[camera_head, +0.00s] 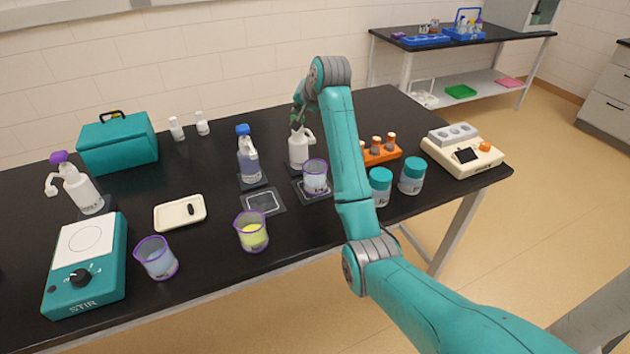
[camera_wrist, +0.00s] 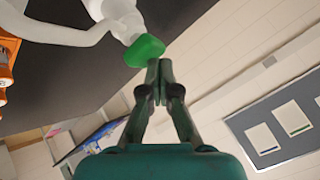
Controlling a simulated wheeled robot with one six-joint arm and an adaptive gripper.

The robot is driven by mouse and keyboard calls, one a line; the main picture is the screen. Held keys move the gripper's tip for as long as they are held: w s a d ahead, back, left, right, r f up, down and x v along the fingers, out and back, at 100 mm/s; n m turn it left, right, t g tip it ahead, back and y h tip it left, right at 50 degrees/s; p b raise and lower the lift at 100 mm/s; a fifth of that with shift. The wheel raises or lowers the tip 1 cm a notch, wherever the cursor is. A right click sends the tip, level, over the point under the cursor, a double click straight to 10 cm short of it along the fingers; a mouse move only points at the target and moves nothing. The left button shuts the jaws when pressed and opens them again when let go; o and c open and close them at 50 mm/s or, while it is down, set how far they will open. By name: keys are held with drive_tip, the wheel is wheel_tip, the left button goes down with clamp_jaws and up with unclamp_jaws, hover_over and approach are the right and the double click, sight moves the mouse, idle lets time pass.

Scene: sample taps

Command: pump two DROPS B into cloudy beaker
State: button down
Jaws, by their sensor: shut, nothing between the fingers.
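A white pump bottle (camera_head: 299,150) stands at the back of the black bench. Its green pump head (camera_wrist: 145,50) shows in the wrist view; its label is too small to read, so I cannot confirm it is DROPS B. My gripper (camera_wrist: 160,68) is shut and empty, its tips right by the green head; I cannot tell if they touch. In the head view my gripper (camera_head: 297,118) is just above this bottle, partly hiding its top. A purple-rimmed beaker (camera_head: 315,180) with pale, cloudy-looking contents stands on a dark pad in front of the bottle's spout.
A blue-topped pump bottle (camera_head: 249,163) stands left of the white one, a purple-topped one (camera_head: 80,192) far left. Beakers of yellow (camera_head: 252,234) and pale blue (camera_head: 157,260) liquid stand near the front edge. Teal-lidded jars (camera_head: 380,187) and an orange rack (camera_head: 382,155) are to the right.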

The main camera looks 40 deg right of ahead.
drive_tip(key=shift+f, duration=0.2)
idle(0.3)
drive_tip(key=shift+f, duration=0.35)
drive_tip(key=shift+r, duration=3.55)
